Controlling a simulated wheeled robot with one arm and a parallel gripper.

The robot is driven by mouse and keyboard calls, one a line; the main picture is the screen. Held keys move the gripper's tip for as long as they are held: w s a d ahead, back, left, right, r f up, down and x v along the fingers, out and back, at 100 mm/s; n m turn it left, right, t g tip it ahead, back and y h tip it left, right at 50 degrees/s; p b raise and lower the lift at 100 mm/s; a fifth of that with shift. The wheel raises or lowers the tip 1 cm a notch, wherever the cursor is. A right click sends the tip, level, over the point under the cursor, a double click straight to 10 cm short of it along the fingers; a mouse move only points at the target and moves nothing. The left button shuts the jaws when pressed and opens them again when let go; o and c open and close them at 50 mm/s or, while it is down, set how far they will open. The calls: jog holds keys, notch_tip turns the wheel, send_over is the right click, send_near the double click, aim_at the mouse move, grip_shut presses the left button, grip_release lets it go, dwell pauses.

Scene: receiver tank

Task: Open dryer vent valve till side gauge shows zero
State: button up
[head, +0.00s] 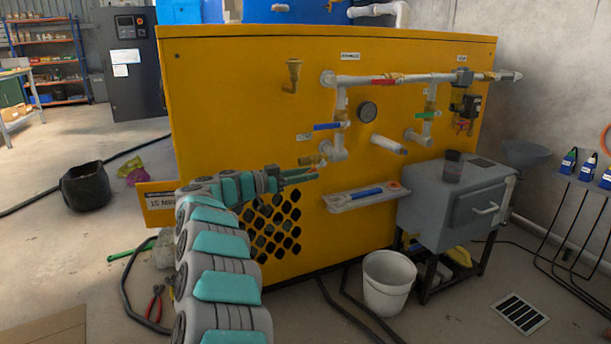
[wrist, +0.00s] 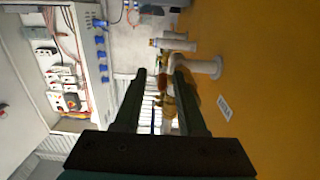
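The yellow panel (head: 230,120) carries white pipework with a blue lever (head: 328,126), a red lever (head: 383,82) and a green lever (head: 428,115). Labels are too small to read, so I cannot tell which valve is the dryer vent. A round gauge (head: 367,111) sits mid-panel; its reading is not legible. A brass fitting (head: 311,160) sticks out at the lower left elbow. My gripper (head: 317,173) is just below and left of it, fingers apart and empty. In the wrist view my gripper (wrist: 160,72) is open, with brass parts (wrist: 165,103) showing beyond and between its fingers.
A tray with a blue-handled tool (head: 366,192) is fixed below the pipes. A grey box on a stand (head: 445,215) and a white bucket (head: 388,283) stand at the right front. A black bucket (head: 86,187), hoses and red pliers (head: 154,302) lie on the floor at left.

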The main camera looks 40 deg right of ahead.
jog(key=shift+c, duration=0.3)
grip_shut()
dwell(1.1)
